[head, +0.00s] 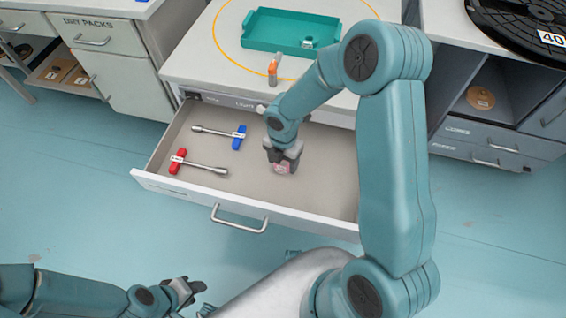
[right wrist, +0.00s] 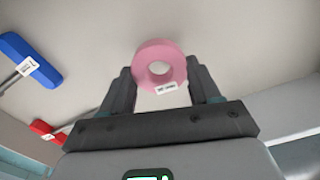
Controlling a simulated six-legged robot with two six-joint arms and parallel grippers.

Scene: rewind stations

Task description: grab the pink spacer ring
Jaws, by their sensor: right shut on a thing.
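The pink spacer ring (right wrist: 150,57) shows in the right wrist view between the fingers of my right gripper (right wrist: 160,88). It has a round hole and a small white label. My right gripper (head: 283,160) is shut on the ring, low in the drawer; I cannot tell whether the ring touches the drawer floor. My left gripper (head: 188,290) is at the lower left, away from the drawer, and its fingers look apart.
A red-handled tool (head: 178,161) and a blue-handled tool (head: 239,137) lie in the drawer's left part. A teal tray (head: 262,42) and an orange-topped object (head: 273,66) stand on the worktop. A black reel (head: 520,20) is at the upper right.

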